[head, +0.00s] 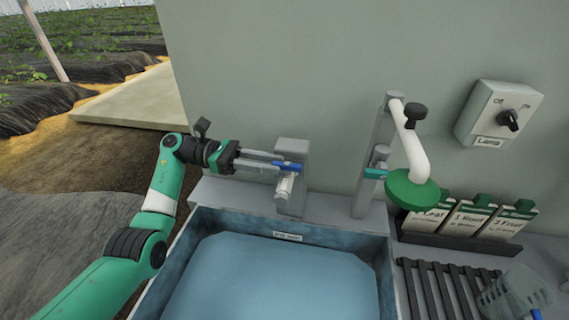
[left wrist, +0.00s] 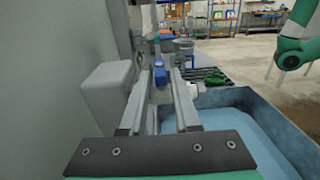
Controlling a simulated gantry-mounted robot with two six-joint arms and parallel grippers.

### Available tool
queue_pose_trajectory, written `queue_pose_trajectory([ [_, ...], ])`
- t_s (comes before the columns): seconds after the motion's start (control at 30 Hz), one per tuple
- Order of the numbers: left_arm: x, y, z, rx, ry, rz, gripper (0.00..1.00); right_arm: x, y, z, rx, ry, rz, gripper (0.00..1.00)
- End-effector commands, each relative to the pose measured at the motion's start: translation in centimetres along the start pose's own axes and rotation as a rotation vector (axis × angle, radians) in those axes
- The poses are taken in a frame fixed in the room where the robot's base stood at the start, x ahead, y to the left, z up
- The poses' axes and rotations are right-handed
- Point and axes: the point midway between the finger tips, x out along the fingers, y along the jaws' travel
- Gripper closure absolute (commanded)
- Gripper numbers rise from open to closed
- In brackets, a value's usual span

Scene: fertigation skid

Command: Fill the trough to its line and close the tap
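The tap (head: 291,185) is a grey post on the trough's back ledge with a pale spout and a blue lever (head: 287,166). My left gripper (head: 281,165) reaches it from the left. In the left wrist view its two fingers stand apart on either side of the blue lever (left wrist: 161,72), with a gap showing; firm contact cannot be made out. The blue trough (head: 341,236) holds pale blue water (head: 270,285), its surface below a small white label (head: 287,236) on the back wall. No stream from the spout can be made out. My right gripper is not seen.
Right of the tap stands a post with a white pipe (head: 412,145) and a green disc (head: 412,190). A lamp switch box (head: 499,114) is on the wall. Labelled packets (head: 465,220), a slatted rack (head: 440,290) and a clear cup (head: 515,292) lie at right.

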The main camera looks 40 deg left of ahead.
Motion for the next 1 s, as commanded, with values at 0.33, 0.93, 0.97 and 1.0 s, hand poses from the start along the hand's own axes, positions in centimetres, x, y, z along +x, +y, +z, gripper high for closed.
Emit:
queue_pose_trajectory([
  [0.33, -6.9, 0.0, 0.0, -0.001, 0.0, 0.0, 0.7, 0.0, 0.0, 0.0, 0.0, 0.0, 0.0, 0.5],
  [0.93, -7.5, 0.0, 0.0, -0.001, 0.0, -0.001, 0.7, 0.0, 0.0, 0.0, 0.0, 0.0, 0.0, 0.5],
  [0.97, -7.5, 0.0, 0.0, -0.001, 0.0, -0.001, 0.7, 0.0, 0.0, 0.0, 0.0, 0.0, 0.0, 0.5],
  [1.0, -7.5, 0.0, 0.0, -0.001, 0.0, -0.001, 0.7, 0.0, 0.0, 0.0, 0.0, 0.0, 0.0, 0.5],
])
